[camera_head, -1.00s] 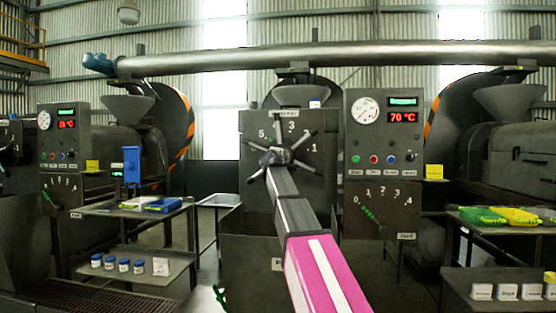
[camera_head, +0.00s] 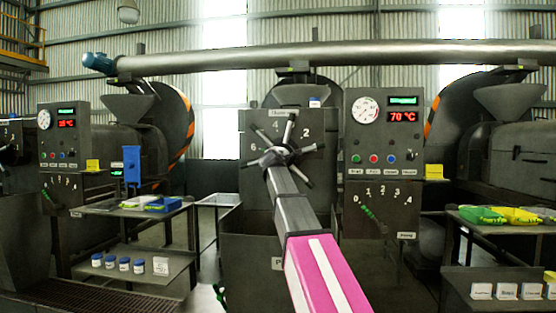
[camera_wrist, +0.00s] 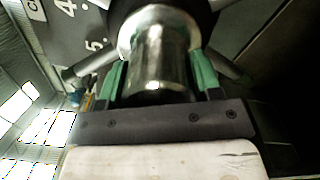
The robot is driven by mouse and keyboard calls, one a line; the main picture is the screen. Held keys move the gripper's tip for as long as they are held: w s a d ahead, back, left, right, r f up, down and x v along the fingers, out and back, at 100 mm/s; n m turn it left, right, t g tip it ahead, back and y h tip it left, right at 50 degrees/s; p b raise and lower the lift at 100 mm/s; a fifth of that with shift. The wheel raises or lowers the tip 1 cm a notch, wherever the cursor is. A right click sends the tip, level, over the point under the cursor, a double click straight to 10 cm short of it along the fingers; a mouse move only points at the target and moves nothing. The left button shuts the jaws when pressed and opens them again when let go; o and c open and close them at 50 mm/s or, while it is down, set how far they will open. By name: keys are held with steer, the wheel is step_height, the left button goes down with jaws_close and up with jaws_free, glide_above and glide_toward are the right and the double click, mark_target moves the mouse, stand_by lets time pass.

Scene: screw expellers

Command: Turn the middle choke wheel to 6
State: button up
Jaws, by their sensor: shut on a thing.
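The middle choke wheel (camera_head: 306,179) is a dark hub with several metal spokes on the front plate of the middle press. Numbers are printed on the plate around it; 4 and 2 show above the wheel and a 6 shows at its left. My gripper (camera_wrist: 157,82) is shut on the choke wheel's shiny round metal hub (camera_wrist: 160,50), with green fingers on both sides of it. In the wrist view, the numbers 4 and 5 show at the upper left beside the spokes. My arm hides the wheel's lower part in the head view.
A control panel (camera_head: 384,131) with a gauge, a 70 °C display and buttons stands right of the wheel. A lever with a scale (camera_head: 382,207) is below it. Shelves with trays and jars stand at left and right. A dark bin (camera_head: 245,235) is below the wheel.

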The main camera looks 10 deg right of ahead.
stand_by(0.4)
steer(key=o, duration=1.3)
steer(key=shift+s, duration=0.1)
steer(key=v, duration=1)
steer(key=shift+s+a, duration=0.1)
steer(key=shift+s, duration=0.2)
